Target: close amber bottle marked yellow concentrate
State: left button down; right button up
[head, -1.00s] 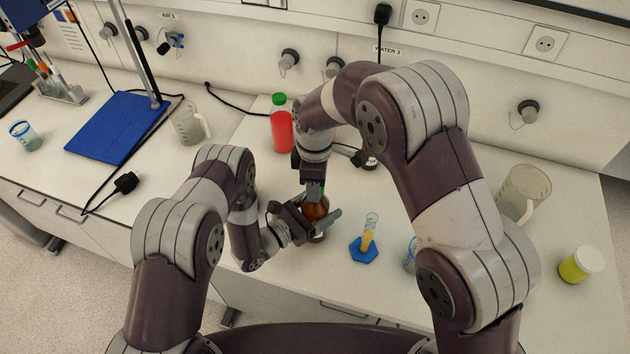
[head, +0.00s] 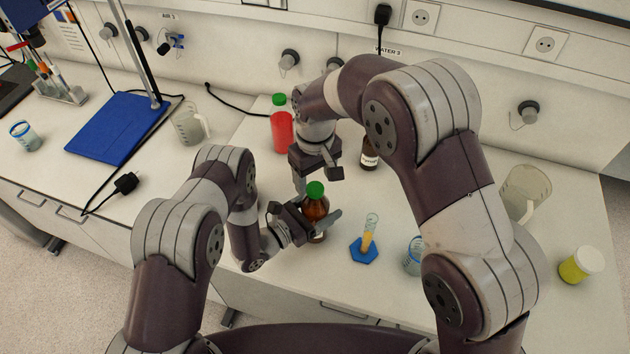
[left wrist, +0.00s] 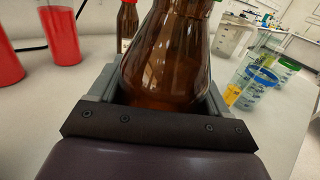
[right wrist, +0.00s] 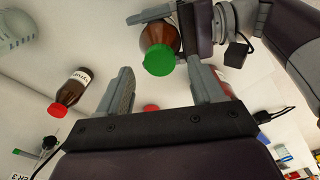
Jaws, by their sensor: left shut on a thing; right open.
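The amber bottle (head: 318,208) stands upright on the bench with a green cap (head: 315,189) on its mouth. My left gripper (head: 312,226) is shut on the bottle's body; the left wrist view shows the brown glass (left wrist: 168,55) between the fingers. My right gripper (head: 316,180) is open and empty, just above and behind the cap. In the right wrist view the green cap (right wrist: 159,60) lies beyond the open fingers, apart from them. The bottle's label is hidden, and I cannot tell how tightly the cap sits.
A graduated cylinder (head: 369,235) on a blue base and a small beaker (head: 413,256) stand right of the bottle. A second brown bottle (head: 369,157) and a red bottle (head: 282,131) stand behind. A large beaker (head: 523,193) and a yellow jar (head: 580,265) are further right.

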notch_tip(320, 180, up, 2)
jog(key=shift+r, duration=0.1)
notch_tip(320, 180, up, 3)
jog(key=n, duration=0.3)
jog(key=shift+r, duration=0.15)
jog(key=shift+c, duration=0.2)
send_over(315, 213)
jog(key=w, duration=0.3)
jog(key=shift+f, duration=4)
